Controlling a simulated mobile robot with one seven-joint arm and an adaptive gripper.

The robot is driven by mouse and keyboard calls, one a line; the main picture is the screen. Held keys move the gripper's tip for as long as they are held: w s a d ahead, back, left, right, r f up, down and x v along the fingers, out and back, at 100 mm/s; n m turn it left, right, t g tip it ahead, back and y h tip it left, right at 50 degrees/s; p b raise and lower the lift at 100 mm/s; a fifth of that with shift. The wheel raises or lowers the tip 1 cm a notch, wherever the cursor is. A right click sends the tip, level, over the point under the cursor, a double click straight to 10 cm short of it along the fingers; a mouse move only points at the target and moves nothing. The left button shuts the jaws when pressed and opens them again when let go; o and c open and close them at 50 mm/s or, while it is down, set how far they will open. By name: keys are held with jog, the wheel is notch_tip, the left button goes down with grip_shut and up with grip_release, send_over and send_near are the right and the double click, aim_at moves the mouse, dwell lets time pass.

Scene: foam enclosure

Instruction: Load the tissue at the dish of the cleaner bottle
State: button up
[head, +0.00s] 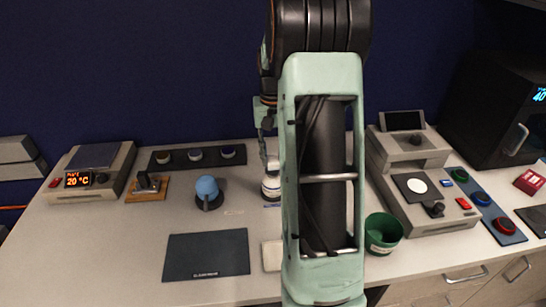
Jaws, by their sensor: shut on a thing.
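A white bottle with a dark band (271,186), which looks like the cleaner bottle, stands on the bench just left of my arm. My arm hides its right side, and I cannot make out its dish. My gripper (266,149) is directly above the bottle's top, pointing down and partly hidden by my arm. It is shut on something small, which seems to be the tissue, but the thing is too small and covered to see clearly. I cannot tell whether it touches the dish.
A pale square pad (272,256) lies in front, partly behind my arm. A dark mat (206,254) and a blue round-topped vessel (207,190) are to the left. A green cup (383,233) and a grey instrument (430,190) stand right. A dark strip with several pots (175,158) lies behind.

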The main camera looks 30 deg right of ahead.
aim_at(273, 159)
jog(key=shift+r+p, duration=1.35)
jog(key=shift+r, duration=0.75)
jog(key=s+a+f+n, duration=0.1)
jog(key=a+f, duration=0.3)
jog(key=a, duration=0.7)
jog(key=s+a+f+n, duration=0.2)
jog(key=a+f+n, duration=0.2)
jog(key=a, duration=0.8)
jog(key=shift+s+a+f, duration=0.2)
jog(key=shift+s+f, duration=0.05)
jog(key=shift+f, duration=0.15)
